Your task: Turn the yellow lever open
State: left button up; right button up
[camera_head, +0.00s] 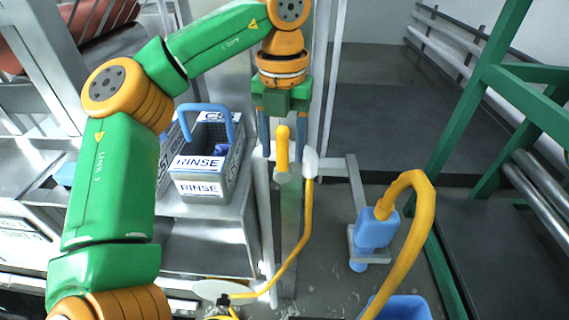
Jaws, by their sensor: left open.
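The yellow lever (282,148) stands upright in the picture, near the middle of the head view. Its lower end meets a small grey valve body (284,177). My left gripper (284,145) comes down from above with its two fingers apart. One finger shows on each side of the lever, with a visible gap on both sides. I cannot tell from this single view whether the fingers are at the lever's depth. My right gripper is not in view.
A white fitting (310,163) with a thin yellow hose (306,220) sits right of the lever. A grey RINSE bin (206,165) with a blue handle stands on a metal shelf at left. A blue fitting (376,229) with a thick yellow hose (418,225) and green framework (470,115) are at right.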

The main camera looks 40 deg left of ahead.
pick_arm(q)
jog(key=shift+s+f, duration=0.1)
jog(key=shift+f, duration=1.2)
grip_shut()
dwell(0.4)
